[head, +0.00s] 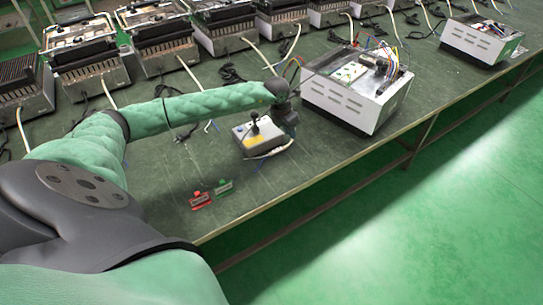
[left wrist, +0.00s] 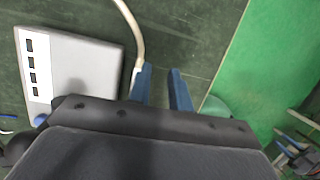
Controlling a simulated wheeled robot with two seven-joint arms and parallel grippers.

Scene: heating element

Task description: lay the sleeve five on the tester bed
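My left gripper (head: 287,120) is low over the bench, between a small white and yellow box (head: 258,137) and a large vented white box (head: 357,90). In the left wrist view its two blue fingers (left wrist: 161,90) stand apart, with only the dark bench top seen between them. A pale cable (left wrist: 134,30) runs beside the left finger. A pale grey box (left wrist: 80,68) with a row of dark marks lies left of the fingers. I cannot tell which thing is sleeve five or which is the tester bed.
A small red piece (head: 200,200) and a small green piece (head: 223,187) lie near the bench's front edge. Several heater units (head: 85,60) with cables line the back. Another vented box (head: 482,40) stands far right. The green floor (head: 440,220) is clear.

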